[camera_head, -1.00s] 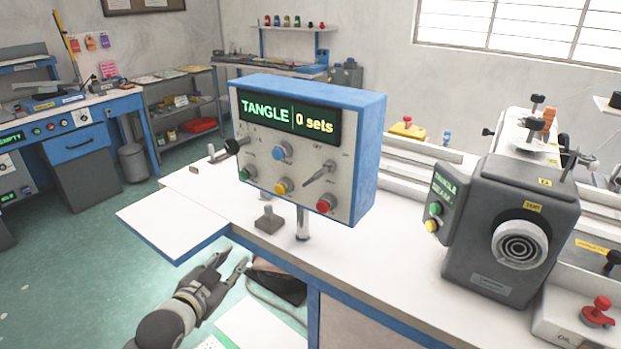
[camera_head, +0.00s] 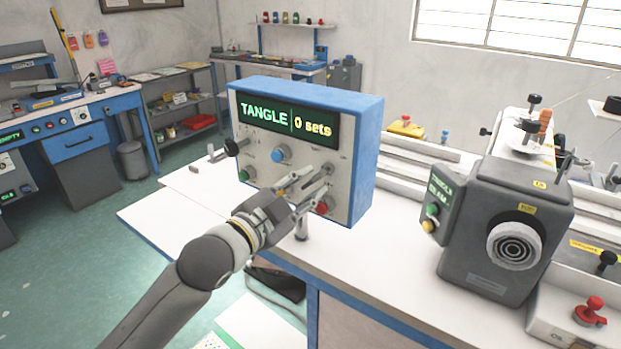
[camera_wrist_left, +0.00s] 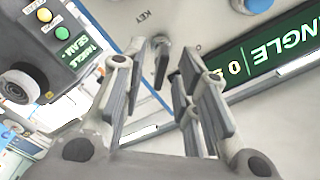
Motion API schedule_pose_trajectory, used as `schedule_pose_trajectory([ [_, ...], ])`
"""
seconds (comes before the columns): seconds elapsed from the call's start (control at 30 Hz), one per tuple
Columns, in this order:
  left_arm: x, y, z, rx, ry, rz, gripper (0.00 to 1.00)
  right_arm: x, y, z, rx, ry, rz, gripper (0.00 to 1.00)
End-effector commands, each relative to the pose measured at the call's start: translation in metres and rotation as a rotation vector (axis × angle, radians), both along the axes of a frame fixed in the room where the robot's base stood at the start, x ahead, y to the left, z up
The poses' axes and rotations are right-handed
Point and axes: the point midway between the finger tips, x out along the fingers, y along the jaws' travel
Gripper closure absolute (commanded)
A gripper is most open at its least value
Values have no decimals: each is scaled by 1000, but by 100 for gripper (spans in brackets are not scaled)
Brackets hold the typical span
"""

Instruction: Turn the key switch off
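The blue-edged control box (camera_head: 370,130) stands on a post above the white table. Its screen (camera_head: 290,118) reads "TANGLE" and "0 sets". In the left wrist view the grey key switch (camera_wrist_left: 162,62) sticks out of the panel beside the word "KEY". My left gripper (camera_wrist_left: 155,72) is open, with its fingers on either side of the key switch and visible gaps to it. In the head view my left gripper (camera_head: 306,186) is in front of the lower right of the panel and partly hides the switch. My right gripper is not in view.
Close to the gripper are a red button (camera_head: 322,207), a blue knob (camera_head: 280,155) and a green button (camera_head: 245,175). A dark machine head (camera_head: 500,230) stands to the right on the white table (camera_head: 390,270). The table's left part is mostly clear.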

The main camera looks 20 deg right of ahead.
Motion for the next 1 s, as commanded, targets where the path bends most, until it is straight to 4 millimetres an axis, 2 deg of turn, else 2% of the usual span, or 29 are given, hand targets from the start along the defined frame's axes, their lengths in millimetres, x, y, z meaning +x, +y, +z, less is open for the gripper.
schedule_pose_trajectory([
  [0.2, 13, -16, 1, -1, 0, 1, 71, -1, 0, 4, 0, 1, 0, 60],
  [0.57, 15, -19, 0, -1, -1, 0, 71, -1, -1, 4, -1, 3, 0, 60],
  [0.8, 15, -19, 0, -1, -1, 0, 100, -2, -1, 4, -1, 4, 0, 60],
  [1.0, 15, -19, 0, -2, 1, 1, 100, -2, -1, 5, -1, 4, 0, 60],
])
